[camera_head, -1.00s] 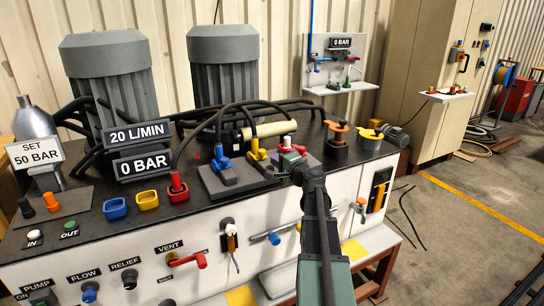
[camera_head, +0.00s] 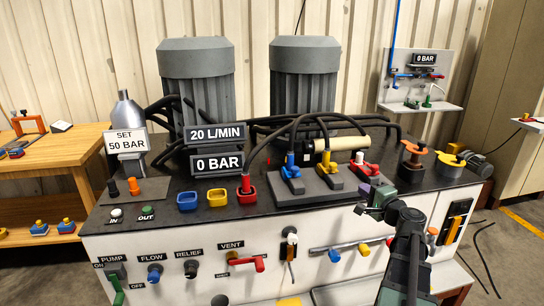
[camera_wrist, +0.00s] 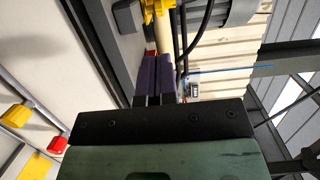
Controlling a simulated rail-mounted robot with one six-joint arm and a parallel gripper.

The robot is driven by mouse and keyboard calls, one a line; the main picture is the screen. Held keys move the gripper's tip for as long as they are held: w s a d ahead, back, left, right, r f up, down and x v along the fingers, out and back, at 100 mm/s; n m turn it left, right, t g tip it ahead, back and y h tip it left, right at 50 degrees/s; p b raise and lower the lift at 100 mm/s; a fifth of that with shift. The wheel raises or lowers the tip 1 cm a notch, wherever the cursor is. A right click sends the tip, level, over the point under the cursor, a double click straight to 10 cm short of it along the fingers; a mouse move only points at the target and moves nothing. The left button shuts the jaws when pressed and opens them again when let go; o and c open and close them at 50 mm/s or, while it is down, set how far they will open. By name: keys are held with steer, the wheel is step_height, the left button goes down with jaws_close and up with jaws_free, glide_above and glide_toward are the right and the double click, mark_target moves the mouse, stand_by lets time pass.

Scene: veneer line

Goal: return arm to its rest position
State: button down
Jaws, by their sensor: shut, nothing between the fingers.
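My arm reaches up from the lower right in the head view. My gripper (camera_head: 366,210) is at the front edge of the black bench top, just below the grey valve block, and points to the left. In the wrist view my gripper (camera_wrist: 154,72) shows its two purple fingers close together with nothing held. A yellow coupling (camera_wrist: 158,14) lies beyond the fingertips. I cannot tell from the views whether the gripper touches the bench.
The grey block (camera_head: 310,186) carries blue, yellow and red couplings with black hoses. Blue, yellow and red cups (camera_head: 217,197) stand left of it. Knobs and levers, including the red vent lever (camera_head: 246,261), stick out of the front panel. A wooden table (camera_head: 60,160) stands at left.

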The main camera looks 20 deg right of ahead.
steer(key=s+a+f+n+g+y+p, duration=0.1)
steer(key=s+a+f+n+g+y, duration=0.1)
steer(key=a+f+n+g, duration=0.45)
steer(key=s+a+f+n+g+y+p, duration=0.1)
steer(key=a+f+n+g+y+p, duration=0.2)
steer(key=a, duration=0.6)
steer(key=s+a+n+g+h+p, duration=0.2)
steer(key=s+a+n+g, duration=0.1)
steer(key=a, duration=0.8)
steer(key=s+a+n+g+h+p, duration=0.2)
steer(key=a+n+g, duration=0.3)
steer(key=a, duration=0.7)
steer(key=shift+s+a+r+h, duration=0.25)
steer(key=shift+s+r+h, duration=0.15)
steer(key=shift+h, duration=0.3)
steer(key=shift+g, duration=0.25)
